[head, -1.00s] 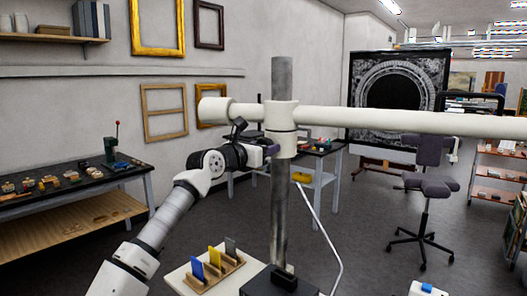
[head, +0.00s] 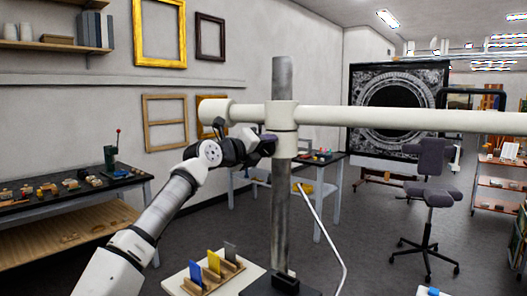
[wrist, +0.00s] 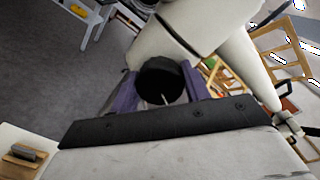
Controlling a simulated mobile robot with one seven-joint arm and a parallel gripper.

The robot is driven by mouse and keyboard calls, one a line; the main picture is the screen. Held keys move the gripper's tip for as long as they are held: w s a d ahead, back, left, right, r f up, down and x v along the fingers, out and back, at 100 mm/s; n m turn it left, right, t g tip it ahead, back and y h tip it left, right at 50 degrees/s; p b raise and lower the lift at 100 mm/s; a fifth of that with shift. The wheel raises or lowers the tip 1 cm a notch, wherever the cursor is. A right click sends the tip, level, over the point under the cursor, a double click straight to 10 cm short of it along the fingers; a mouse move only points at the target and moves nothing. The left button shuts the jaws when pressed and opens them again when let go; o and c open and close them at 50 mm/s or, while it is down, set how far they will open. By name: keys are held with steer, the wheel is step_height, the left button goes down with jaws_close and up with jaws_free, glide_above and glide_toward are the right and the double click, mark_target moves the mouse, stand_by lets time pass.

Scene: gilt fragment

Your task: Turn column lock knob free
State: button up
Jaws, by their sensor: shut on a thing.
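The upright grey column (head: 281,215) carries a pale collar (head: 281,117) with a long cream cross arm (head: 400,118). The lock knob (wrist: 160,82) is a round black knob with a short white line on its face, seen in the wrist view beside the cream collar. My gripper (head: 268,146) is at the column just below the collar, on its left side. In the wrist view its purple fingers (wrist: 157,90) are shut on the knob, one on each side. In the head view the knob is hidden or too dark to tell from my gripper.
A stool (head: 432,195) stands on the open floor at right.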

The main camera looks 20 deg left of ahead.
steer(key=shift+a+n, duration=0.1)
steer(key=shift+n, duration=1.5)
steer(key=o, duration=1)
steer(key=shift+b+v, duration=2.75)
steer(key=shift+v, duration=4.2)
